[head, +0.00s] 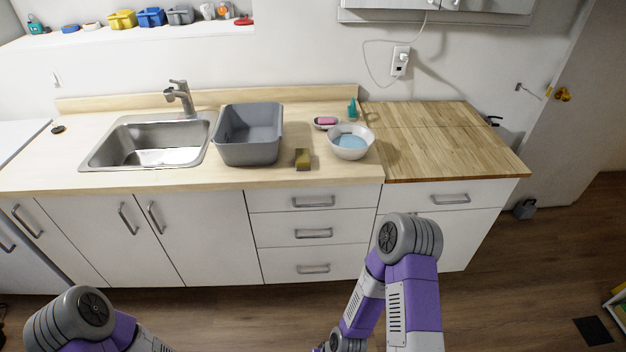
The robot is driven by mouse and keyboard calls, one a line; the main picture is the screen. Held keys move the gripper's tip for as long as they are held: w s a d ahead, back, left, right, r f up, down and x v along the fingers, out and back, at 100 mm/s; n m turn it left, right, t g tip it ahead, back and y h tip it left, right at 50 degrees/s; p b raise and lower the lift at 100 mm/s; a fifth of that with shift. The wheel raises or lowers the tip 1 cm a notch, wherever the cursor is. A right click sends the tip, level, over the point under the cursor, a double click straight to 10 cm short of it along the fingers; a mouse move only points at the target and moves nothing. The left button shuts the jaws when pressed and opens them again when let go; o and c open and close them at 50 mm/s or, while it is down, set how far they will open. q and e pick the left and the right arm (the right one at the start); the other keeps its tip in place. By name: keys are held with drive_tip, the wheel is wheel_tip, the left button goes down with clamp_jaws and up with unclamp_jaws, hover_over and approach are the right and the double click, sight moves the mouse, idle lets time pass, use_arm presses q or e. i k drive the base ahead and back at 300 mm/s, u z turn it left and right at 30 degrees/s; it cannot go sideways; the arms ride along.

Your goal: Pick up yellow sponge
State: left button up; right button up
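The yellow sponge (303,159) is a small yellow-brown block on the light wooden counter. It lies just right of the grey tub and left of the white bowl, near the counter's front. My left and right arms show at the bottom of the head view, below the counter and apart from the sponge. Neither gripper's fingertips can be made out. Nothing covers the sponge.
A grey tub (249,152) stands beside the sink (100,157). A white bowl (349,153) holding something blue, a pink item (326,121) on a dish and a teal bottle (352,110) stand right. The butcher-block top (440,140) is clear. Drawers (314,202) lie below the sponge.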

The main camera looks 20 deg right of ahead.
sight(303, 158)
drive_tip(key=z, duration=0.9)
drive_tip(key=i, duration=1.15)
drive_tip(key=u, duration=0.1)
